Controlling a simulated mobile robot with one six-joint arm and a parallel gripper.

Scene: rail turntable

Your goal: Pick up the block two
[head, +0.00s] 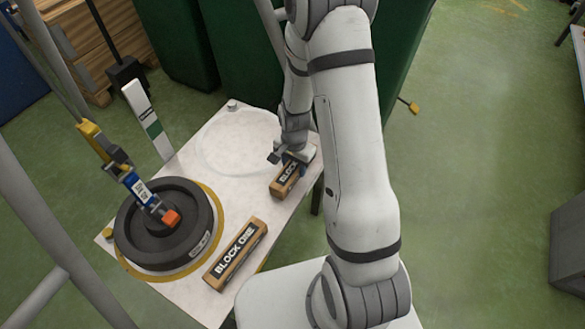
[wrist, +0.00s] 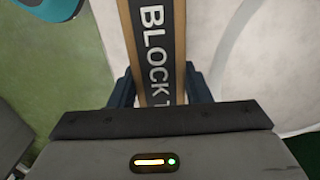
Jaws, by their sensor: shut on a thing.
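Block two is a wooden block (head: 292,174) with a dark label, lying near the right edge of the white table (head: 252,180) in the head view. In the wrist view its label reads "BLOCK T" (wrist: 157,45), and the rest is hidden by my gripper. My gripper (head: 287,156) reaches down over it, and in the wrist view its two dark fingers (wrist: 160,92) stand on either side of the block. It is shut on the block. I cannot tell whether the block touches the table. Block one (head: 236,254), a similar block, lies at the table's front.
A black wheel (head: 150,243) on a yellow-rimmed disc stands at the table's left, with a blue-tagged lever (head: 140,188) and orange piece above it. A green-and-white post (head: 148,120) rises behind. Dark green bins (head: 235,50) stand behind the table. The table's middle is clear.

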